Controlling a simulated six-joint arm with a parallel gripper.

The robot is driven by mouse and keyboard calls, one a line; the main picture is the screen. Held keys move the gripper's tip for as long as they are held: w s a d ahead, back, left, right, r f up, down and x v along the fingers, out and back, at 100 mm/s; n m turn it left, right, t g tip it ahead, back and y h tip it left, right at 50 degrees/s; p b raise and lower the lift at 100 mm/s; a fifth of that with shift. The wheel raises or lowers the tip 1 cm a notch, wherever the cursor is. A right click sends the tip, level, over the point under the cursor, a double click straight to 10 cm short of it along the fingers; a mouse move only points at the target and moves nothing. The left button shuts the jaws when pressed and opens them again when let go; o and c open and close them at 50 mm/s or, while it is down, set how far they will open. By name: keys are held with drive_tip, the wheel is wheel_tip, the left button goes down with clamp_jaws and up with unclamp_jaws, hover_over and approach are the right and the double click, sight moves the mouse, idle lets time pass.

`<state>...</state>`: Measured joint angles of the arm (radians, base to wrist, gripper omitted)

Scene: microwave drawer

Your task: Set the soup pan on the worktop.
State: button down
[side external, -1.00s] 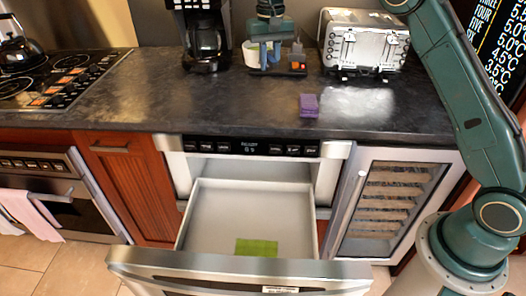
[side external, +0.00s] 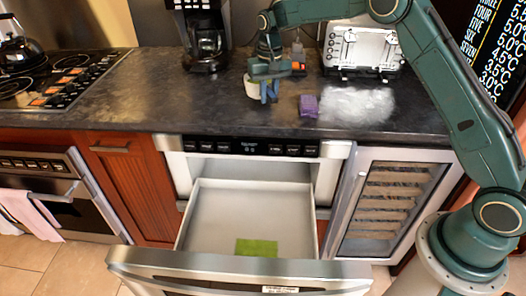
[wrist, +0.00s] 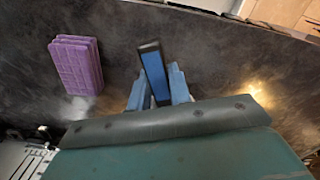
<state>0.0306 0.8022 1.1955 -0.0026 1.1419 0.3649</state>
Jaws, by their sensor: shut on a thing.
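The soup pan appears to be the small whitish round vessel (side external: 252,87) in the side view, partly hidden by my gripper (side external: 268,92). My gripper is over the dark worktop (side external: 150,105) at the back. In the wrist view my gripper's blue fingers (wrist: 158,95) are shut on a blue bar with a black edge (wrist: 152,65), apparently the pan's handle. The pan's body cannot be made out in the wrist view. I cannot tell whether the pan touches the worktop.
A purple block (side external: 309,106) lies just right of my gripper and shows in the wrist view (wrist: 76,65). A toaster (side external: 362,50) and a coffee maker (side external: 204,40) stand behind. The microwave drawer (side external: 190,225) is open below, with a green square (side external: 256,247) inside. The left worktop is clear.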

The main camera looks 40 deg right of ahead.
drive_tip(key=shift+f, duration=1.05)
drive_tip(key=shift+f, duration=0.15)
drive_tip(key=c, duration=1.3)
unclamp_jaws()
wheel_tip(320, 180, up, 11)
drive_tip(key=shift+r, duration=0.65)
drive_tip(key=shift+r, duration=0.1)
